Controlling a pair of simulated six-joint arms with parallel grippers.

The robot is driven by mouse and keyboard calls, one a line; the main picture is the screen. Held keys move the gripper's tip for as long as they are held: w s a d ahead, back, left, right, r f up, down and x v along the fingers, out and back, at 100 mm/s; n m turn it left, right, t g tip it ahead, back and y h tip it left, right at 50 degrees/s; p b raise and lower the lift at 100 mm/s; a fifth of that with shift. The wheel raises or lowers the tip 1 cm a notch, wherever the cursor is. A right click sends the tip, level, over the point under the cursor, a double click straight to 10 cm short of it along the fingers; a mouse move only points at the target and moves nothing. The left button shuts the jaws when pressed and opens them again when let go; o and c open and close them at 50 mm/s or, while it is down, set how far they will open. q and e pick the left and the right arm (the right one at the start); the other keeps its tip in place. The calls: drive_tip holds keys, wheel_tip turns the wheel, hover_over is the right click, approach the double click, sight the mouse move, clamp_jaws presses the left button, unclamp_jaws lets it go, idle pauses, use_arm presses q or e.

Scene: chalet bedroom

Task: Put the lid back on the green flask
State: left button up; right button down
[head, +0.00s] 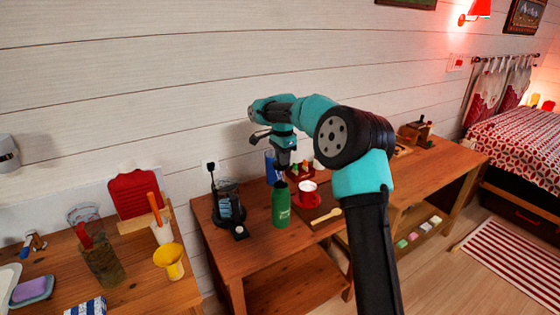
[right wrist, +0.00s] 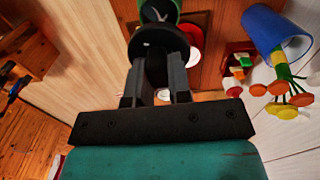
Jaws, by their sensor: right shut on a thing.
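The green flask (head: 281,207) stands upright on the wooden desk, left of a red and white mug (head: 308,192). My right gripper (head: 283,169) is above the flask, pointing down. It is shut on the dark round lid (right wrist: 160,38). In the right wrist view the lid sits between the fingers (right wrist: 156,88), with part of the green flask (right wrist: 160,9) beyond it. My left gripper is not in view.
A blue cup (right wrist: 262,28) holding orange-topped things is close to the right of the gripper in the right wrist view. A black device (head: 229,205) stands left of the flask. A wooden spoon (head: 326,216) lies to the right. A left table (head: 140,290) holds a yellow cup (head: 169,261).

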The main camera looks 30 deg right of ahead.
drive_tip(key=shift+f, duration=0.1)
drive_tip(key=shift+f, duration=3.1)
drive_tip(key=shift+f, duration=0.15)
idle(0.3)
drive_tip(key=shift+c, duration=2.4)
unclamp_jaws()
drive_tip(key=shift+r, duration=3.5)
drive_tip(key=shift+c, duration=0.2)
